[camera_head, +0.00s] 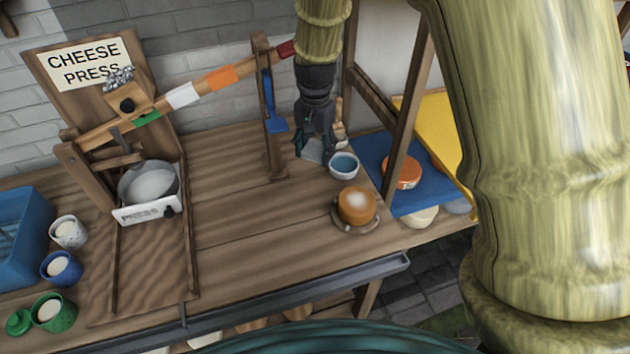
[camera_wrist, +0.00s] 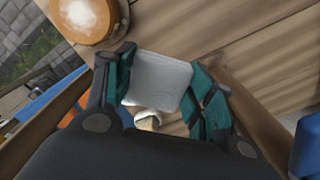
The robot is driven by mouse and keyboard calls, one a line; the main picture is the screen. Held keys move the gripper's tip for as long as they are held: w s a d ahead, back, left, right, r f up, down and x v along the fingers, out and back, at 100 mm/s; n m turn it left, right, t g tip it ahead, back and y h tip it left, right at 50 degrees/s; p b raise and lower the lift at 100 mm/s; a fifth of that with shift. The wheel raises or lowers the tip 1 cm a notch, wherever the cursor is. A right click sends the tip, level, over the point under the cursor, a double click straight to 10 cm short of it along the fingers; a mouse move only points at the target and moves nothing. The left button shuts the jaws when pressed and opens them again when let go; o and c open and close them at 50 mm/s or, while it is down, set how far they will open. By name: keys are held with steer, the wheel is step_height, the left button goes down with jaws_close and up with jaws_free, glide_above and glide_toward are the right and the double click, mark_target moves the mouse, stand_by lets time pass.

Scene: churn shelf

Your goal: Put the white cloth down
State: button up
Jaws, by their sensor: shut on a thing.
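The white cloth (camera_wrist: 162,78) is a pale, flat square between my two teal fingers in the wrist view. My gripper (camera_wrist: 160,68) is shut on it. In the head view my gripper (camera_head: 316,148) points down over the back right of the wooden bench, and a grey-white corner of the cloth (camera_head: 312,154) shows at the fingertips. The cloth is close to the bench top; I cannot tell whether it touches. My fingers hide part of it.
A bowl of blue liquid (camera_head: 344,166) stands just right of my gripper. An orange-brown cheese (camera_head: 357,204) sits on a dish in front. A wooden post (camera_head: 272,120) rises to the left, another (camera_head: 408,110) to the right. The bench middle (camera_head: 240,220) is clear.

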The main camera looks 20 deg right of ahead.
mark_target(315, 191)
steer(key=shift+f+p, duration=1.5)
steer(key=shift+f, duration=5.25)
steer(key=o, duration=1.3)
steer(key=shift+f, duration=0.1)
steer(key=shift+c, duration=0.2)
steer(key=shift+w+r+b, duration=0.1)
steer(key=shift+r+b, duration=1.7)
steer(key=shift+r, duration=4.35)
